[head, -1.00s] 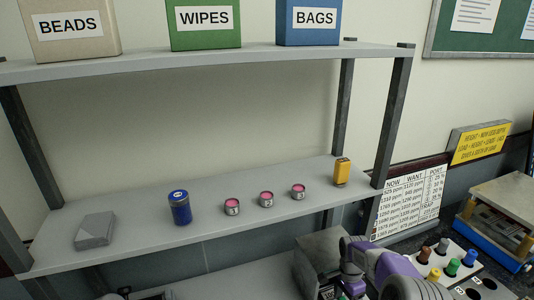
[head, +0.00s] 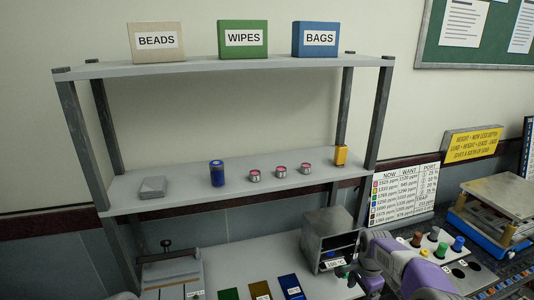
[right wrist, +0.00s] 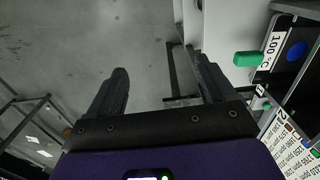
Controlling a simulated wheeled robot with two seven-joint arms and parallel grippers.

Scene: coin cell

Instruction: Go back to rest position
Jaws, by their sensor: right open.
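My right gripper (right wrist: 163,82) is open and empty in the right wrist view, with its two dark fingers apart over grey floor. In the head view my purple and grey right arm comes in at the lower right, and its gripper end (head: 369,284) is in front of the grey box-shaped oven (head: 328,236). The fingers are hard to make out there. My left gripper is not in view.
A grey shelf rack (head: 130,190) holds a blue can (head: 217,173), several small tins and a yellow item (head: 341,155). Coloured packets (head: 260,290) lie on the bench below. A rack of coloured knobs (head: 437,245) is close to my right arm.

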